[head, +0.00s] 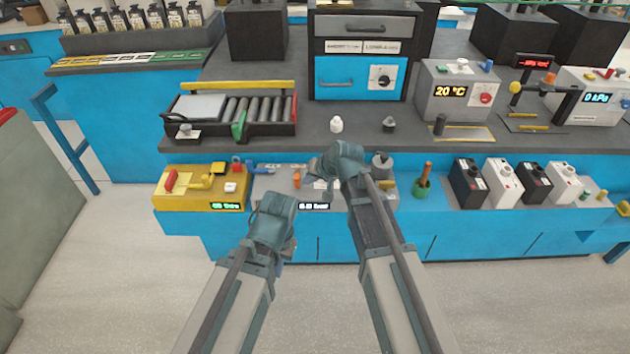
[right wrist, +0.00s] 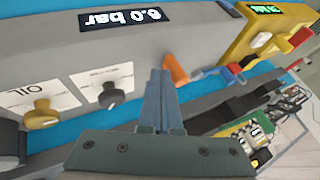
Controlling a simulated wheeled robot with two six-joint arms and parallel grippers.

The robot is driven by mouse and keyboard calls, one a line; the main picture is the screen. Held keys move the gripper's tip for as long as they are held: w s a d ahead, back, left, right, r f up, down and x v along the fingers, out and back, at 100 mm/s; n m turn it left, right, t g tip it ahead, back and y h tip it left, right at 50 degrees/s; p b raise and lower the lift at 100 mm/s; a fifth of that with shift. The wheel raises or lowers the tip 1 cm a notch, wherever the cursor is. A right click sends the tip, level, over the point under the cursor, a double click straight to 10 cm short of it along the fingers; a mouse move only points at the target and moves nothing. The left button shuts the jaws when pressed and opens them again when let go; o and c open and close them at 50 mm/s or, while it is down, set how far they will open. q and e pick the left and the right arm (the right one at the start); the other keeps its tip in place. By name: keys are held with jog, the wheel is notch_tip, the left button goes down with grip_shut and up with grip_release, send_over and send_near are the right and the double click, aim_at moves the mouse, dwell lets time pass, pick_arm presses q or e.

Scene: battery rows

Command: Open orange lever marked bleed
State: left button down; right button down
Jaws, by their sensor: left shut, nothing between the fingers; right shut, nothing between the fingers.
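A small orange lever (head: 297,179) stands on the grey panel unit (head: 262,183) with the pressure display. In the right wrist view the lever (right wrist: 175,70) sits just right of my right fingertips; its marking is not readable. My right gripper (right wrist: 160,75) is shut and empty, its tips very close to the lever; I cannot tell if they touch. In the head view the right gripper (head: 318,168) is over the panel, partly hidden by its own wrist. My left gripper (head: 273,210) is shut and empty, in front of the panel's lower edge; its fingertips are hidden.
The panel's display (right wrist: 126,17) reads 6.0 bar. A dark knob (right wrist: 110,93) and a yellowish knob (right wrist: 42,115) are on the same panel. A yellow unit (head: 175,200) with a red lever stands to the left. A green-based orange-handled item (head: 422,185) stands to the right.

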aim_at(284, 191)
dwell(0.4)
jog(key=shift+s+a+m+t+h, duration=0.15)
jog(key=shift+a+m+t+h, duration=0.2)
jog(key=shift+a+m, duration=0.35)
jog(key=shift+s+a+m+t+h, duration=0.15)
jog(key=shift+a+m+h, duration=0.3)
jog(key=shift+a+m, duration=0.25)
jog(key=shift+w+a, duration=0.15)
jog(key=shift+a, duration=0.6)
jog(key=shift+w+a, duration=0.15)
jog(key=shift+a, duration=0.55)
jog(key=shift+w+a, duration=0.35)
jog(key=shift+a, duration=0.45)
